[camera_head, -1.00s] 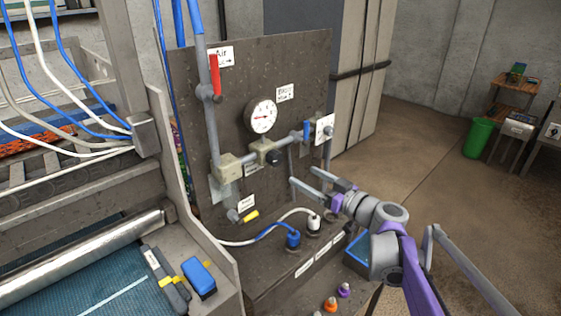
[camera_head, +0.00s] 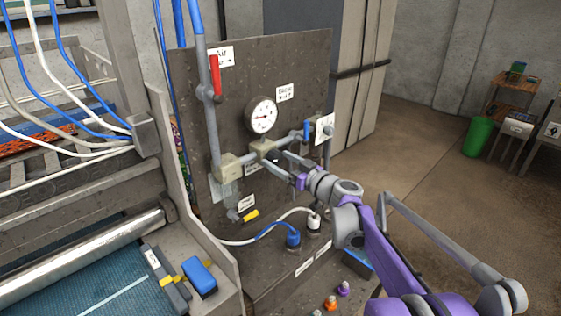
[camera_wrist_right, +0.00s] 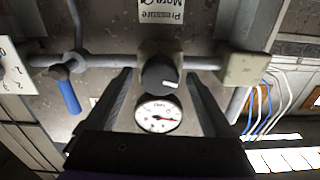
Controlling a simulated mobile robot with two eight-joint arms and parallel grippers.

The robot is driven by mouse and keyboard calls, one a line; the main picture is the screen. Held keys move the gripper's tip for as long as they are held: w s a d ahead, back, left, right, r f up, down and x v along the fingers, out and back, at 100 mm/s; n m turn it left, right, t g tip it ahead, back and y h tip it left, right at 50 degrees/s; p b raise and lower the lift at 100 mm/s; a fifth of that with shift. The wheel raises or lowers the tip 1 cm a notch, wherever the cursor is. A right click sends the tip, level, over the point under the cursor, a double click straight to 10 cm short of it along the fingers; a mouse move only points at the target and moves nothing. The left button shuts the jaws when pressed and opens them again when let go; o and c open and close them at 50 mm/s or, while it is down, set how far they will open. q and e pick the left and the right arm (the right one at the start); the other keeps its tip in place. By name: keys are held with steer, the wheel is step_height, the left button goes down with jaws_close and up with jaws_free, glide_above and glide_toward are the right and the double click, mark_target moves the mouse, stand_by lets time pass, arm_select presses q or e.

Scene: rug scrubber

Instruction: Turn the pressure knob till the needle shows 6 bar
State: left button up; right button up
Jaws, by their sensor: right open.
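The round white pressure gauge (camera_head: 262,115) is on the dark panel. Its red needle points left in the head view and to the right in the upside-down wrist view, where the gauge (camera_wrist_right: 158,114) is below the knob; the scale is too small to read. The black pressure knob (camera_wrist_right: 160,77) has a white mark at its lower right in the wrist view. My right gripper (camera_head: 273,162) is open at the knob, with one finger on each side and visible gaps between fingers and knob. In the head view the gripper largely hides the knob. My left gripper is out of view.
A red lever (camera_head: 215,75) is at the pipe's upper left, and a blue lever (camera_head: 307,130) is right of the gauge. A yellow lever (camera_head: 250,215) and a blue plug (camera_head: 293,239) are lower down.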

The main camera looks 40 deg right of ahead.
steer(key=shift+c, duration=0.4)
steer(key=c, duration=1.3)
